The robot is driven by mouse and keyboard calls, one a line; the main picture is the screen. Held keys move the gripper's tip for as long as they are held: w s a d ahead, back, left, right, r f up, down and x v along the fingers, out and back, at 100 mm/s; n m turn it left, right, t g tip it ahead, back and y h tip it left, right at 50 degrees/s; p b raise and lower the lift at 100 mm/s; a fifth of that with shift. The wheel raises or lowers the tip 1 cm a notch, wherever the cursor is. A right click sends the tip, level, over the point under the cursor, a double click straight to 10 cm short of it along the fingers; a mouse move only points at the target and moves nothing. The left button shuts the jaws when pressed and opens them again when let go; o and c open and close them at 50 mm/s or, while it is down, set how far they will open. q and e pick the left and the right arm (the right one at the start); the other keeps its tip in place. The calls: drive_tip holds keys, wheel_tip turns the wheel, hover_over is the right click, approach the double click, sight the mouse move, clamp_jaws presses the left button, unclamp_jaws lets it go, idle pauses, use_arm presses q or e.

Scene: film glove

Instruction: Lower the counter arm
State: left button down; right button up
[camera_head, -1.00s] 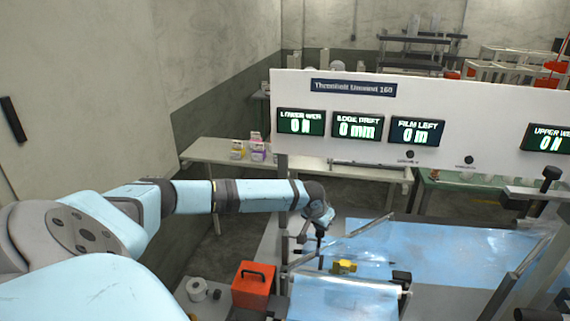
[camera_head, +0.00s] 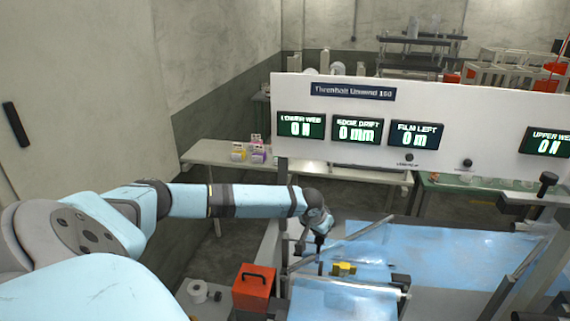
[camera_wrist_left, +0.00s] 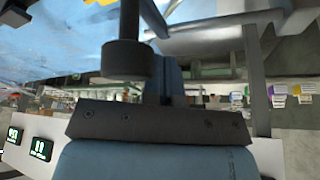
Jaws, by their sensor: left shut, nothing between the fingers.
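My left arm comes in from the left in the head view. Its gripper (camera_head: 319,241) is shut and empty, pointing down beside a slanted grey bar (camera_head: 362,231) that looks like the counter arm. The bar rises to the right above the blue film. In the left wrist view the closed blue fingers (camera_wrist_left: 168,75) are right beside a black cylindrical knob (camera_wrist_left: 127,59) on a dark rod. I cannot tell whether they touch it. The hand hides part of the bar's lower end. My right gripper is not in view.
A white panel (camera_head: 440,87) with green readouts stands behind the machine; the lower web display (camera_head: 301,125) reads 0 N. A yellow block (camera_head: 344,269) lies near the hand.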

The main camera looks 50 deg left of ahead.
use_arm(q)
wheel_tip(320, 180, up, 9)
drive_tip(key=w+a, duration=0.1)
drive_tip(key=shift+w+a, duration=0.15)
drive_tip(key=shift+w, duration=0.1)
idle(0.6)
idle(0.4)
